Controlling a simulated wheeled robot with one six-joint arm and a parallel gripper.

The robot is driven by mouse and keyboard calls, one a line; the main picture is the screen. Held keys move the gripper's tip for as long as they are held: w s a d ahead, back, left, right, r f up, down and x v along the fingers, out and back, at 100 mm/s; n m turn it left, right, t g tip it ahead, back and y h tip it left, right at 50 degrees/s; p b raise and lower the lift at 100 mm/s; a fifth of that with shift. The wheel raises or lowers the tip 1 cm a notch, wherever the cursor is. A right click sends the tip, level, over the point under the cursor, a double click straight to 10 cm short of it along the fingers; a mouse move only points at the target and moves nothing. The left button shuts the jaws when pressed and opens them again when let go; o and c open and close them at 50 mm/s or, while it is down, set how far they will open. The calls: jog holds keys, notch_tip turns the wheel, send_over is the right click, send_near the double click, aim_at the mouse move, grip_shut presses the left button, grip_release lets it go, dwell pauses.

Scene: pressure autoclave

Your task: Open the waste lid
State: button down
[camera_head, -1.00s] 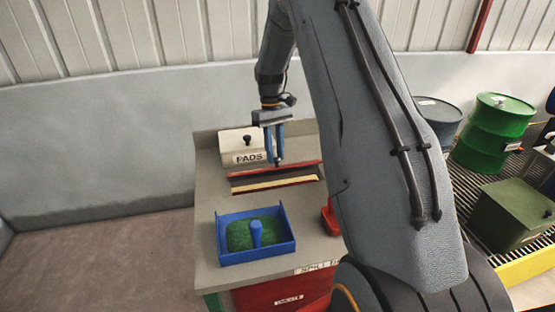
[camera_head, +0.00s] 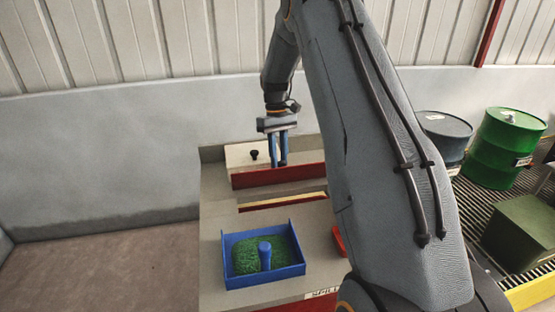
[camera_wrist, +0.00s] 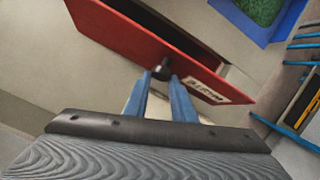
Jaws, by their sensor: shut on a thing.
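The red waste lid (camera_head: 278,176) stands tilted up at the back of an opening in the bench top in the head view. In the wrist view, my gripper (camera_wrist: 161,77) is shut on the knob. The knob is hidden in the head view.
A cream box (camera_head: 240,155) with a black knob stands behind the lid, partly hidden. A blue tray (camera_head: 288,272) with green filling and a blue handle sits in front on the bench (camera_head: 212,215). A red item (camera_head: 338,240) is at right. Drums stand farther right.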

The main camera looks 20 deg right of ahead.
jog(key=shift+d+f, duration=0.2)
jog(key=shift+d, duration=0.25)
jog(key=c, duration=1.8)
grip_release()
jog(key=o, duration=0.3)
jog(key=shift+d, duration=0.2)
jog(key=shift+a, duration=0.25)
jog(key=shift+a+r, duration=0.1)
jog(key=shift+b+v, duration=1.05)
jog(key=shift+v, duration=2.8)
